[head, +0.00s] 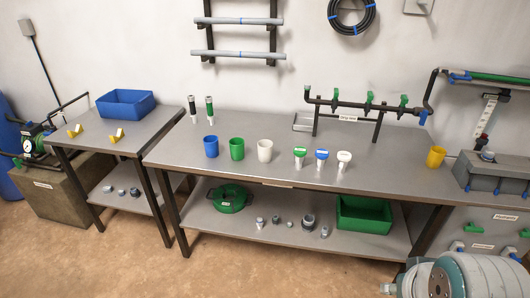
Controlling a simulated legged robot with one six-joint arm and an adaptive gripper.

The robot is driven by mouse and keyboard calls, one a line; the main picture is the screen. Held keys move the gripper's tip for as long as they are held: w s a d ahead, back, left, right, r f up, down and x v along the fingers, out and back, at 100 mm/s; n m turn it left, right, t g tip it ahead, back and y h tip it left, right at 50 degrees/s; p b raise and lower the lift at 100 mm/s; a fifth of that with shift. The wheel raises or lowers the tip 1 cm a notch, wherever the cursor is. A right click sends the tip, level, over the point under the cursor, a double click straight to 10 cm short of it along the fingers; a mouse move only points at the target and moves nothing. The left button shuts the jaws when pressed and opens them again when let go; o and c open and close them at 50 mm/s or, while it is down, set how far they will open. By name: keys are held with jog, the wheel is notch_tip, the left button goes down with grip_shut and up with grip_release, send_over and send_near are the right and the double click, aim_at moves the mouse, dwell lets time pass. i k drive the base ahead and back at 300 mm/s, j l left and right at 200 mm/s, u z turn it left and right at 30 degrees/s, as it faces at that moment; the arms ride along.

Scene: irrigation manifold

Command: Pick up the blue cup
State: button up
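The blue cup (211,146) stands upright on the grey workbench (220,177), near its left end. It is the leftmost in a row, with a green cup (237,149) close to its right and a white cup (265,151) beyond that. Nothing covers the blue cup. Part of my arm shows at the bottom right corner, far from the cup. My gripper's fingers cannot be made out there.
Two dark bottles (209,108) stand behind the blue cup. Several small capped items (322,160) and a yellow cup (435,157) stand farther right. A black pipe manifold (345,103) rises at the back. The bench in front of the blue cup is clear.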

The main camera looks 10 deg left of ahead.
aim_at(211, 141)
jog(key=i+j, duration=0.55)
jog(key=j, duration=0.2)
jog(key=i+j, duration=0.55)
jog(key=j, duration=0.15)
jog(key=i+j, duration=0.55)
jog(key=j, duration=0.2)
jog(key=j+u, duration=0.05)
